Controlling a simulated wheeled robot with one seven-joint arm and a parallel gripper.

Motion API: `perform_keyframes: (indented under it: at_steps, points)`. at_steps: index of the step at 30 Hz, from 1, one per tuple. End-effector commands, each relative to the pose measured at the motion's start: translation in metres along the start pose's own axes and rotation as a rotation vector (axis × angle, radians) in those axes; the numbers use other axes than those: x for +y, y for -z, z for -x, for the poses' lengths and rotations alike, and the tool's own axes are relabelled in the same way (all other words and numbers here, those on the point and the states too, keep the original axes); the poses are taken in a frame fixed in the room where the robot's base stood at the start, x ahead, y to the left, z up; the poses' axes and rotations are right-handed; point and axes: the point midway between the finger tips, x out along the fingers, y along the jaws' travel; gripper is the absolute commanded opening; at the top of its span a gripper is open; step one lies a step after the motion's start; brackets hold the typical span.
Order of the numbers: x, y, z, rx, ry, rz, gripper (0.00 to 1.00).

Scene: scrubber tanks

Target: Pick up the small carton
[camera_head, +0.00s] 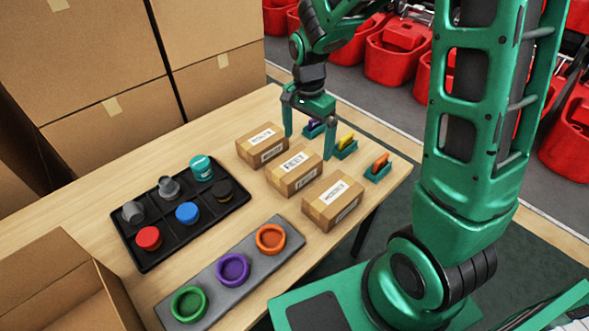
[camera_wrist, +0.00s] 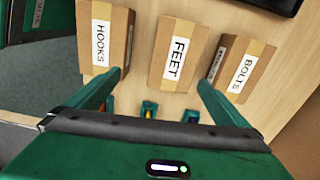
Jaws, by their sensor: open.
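Three small brown cartons of similar size stand in a row on the wooden table, labelled BOLTS (camera_head: 262,146), FEET (camera_head: 295,171) and HOOKS (camera_head: 333,201). My gripper (camera_head: 309,146) is open, with its fingers pointing down over the row from behind the FEET carton. In the wrist view, the fingertips of my gripper (camera_wrist: 160,78) stand apart on either side of the lower end of the FEET carton (camera_wrist: 183,55). The BOLTS carton (camera_wrist: 237,68) lies to the right there, partly hidden by a finger, and the HOOKS carton (camera_wrist: 105,38) to the left. Nothing is held.
Teal holders with purple (camera_head: 314,128), yellow (camera_head: 345,144) and orange (camera_head: 378,167) pieces stand behind the cartons. A black tray (camera_head: 160,222) holds several pots. A grey strip (camera_head: 207,282) bears three coloured rings. An open box (camera_head: 62,285) is front left; large boxes (camera_head: 95,65) stand behind.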

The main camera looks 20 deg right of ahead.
Motion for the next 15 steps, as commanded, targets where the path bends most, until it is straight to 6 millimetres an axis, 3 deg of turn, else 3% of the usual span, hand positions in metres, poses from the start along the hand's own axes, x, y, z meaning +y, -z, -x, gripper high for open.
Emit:
perform_keyframes:
  at_steps: [6,15]
  points:
    - [-0.025,-0.017,-0.02,-0.016,0.005,-0.054,1.0]
    - [-0.027,-0.018,-0.059,-0.019,0.004,-0.063,1.0]
